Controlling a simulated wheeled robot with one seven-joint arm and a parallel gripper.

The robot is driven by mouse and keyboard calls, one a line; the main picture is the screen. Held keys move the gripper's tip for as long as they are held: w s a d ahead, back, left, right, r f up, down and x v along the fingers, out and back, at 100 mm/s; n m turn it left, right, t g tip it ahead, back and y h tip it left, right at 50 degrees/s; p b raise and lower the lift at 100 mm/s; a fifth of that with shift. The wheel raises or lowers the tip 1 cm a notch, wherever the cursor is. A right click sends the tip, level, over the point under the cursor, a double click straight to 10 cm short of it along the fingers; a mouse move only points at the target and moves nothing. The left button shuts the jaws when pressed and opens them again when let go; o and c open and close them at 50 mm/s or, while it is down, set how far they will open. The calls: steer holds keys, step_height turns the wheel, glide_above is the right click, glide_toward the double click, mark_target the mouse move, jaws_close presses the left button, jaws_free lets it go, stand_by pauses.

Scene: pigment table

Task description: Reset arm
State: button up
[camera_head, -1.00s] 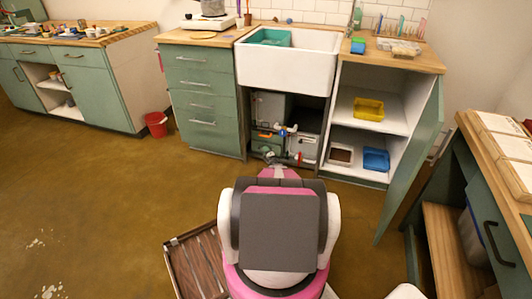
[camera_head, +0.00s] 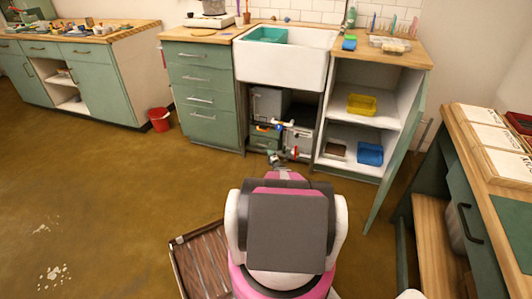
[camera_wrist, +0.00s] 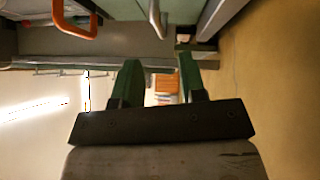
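My gripper (camera_wrist: 158,76) shows in the wrist view with its two dark green fingers apart and nothing between them. In the head view, my arm reaches forward and its end (camera_head: 276,160) is low in front of the open space under the sink (camera_head: 285,62). The fingers are too small there to make out. The wrist view shows an orange handle (camera_wrist: 75,30) and a metal pipe or handle (camera_wrist: 157,18) beyond the fingers, both apart from them.
Grey boxes and pipework (camera_head: 280,122) fill the space under the sink. A green cabinet door (camera_head: 398,160) stands open to the right, beside shelves with yellow (camera_head: 362,104) and blue trays (camera_head: 370,153).

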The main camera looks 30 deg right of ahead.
steer(key=s+a+r+m+g+h, duration=0.1)
steer(key=s+a+r+m+g, duration=0.25)
steer(key=a+r, duration=0.55)
steer(key=s+a+r+m+g+h, duration=0.1)
steer(key=s+a+r+m+g, duration=0.2)
steer(key=a+r, duration=0.6)
steer(key=s+a+r+m+g+h, duration=0.1)
steer(key=s+a+r+m+g, duration=0.15)
steer(key=a+r+m, duration=0.45)
steer(key=s+a+r+m+g+y, duration=0.1)
steer(key=s+a+r+g, duration=0.2)
steer(key=s+a+r, duration=0.4)
steer(key=s+a+r+m+g+y, duration=0.1)
steer(key=s+a+r+m+g, duration=0.1)
steer(key=s+a+r+g, duration=0.2)
steer(key=s+a+r+m+g+y, duration=0.2)
steer(key=s+a+r, duration=0.8)
steer(key=s+a, duration=0.8)
steer(key=s+g, duration=0.1)
steer(key=s, duration=0.4)
steer(key=shift+g, duration=0.3)
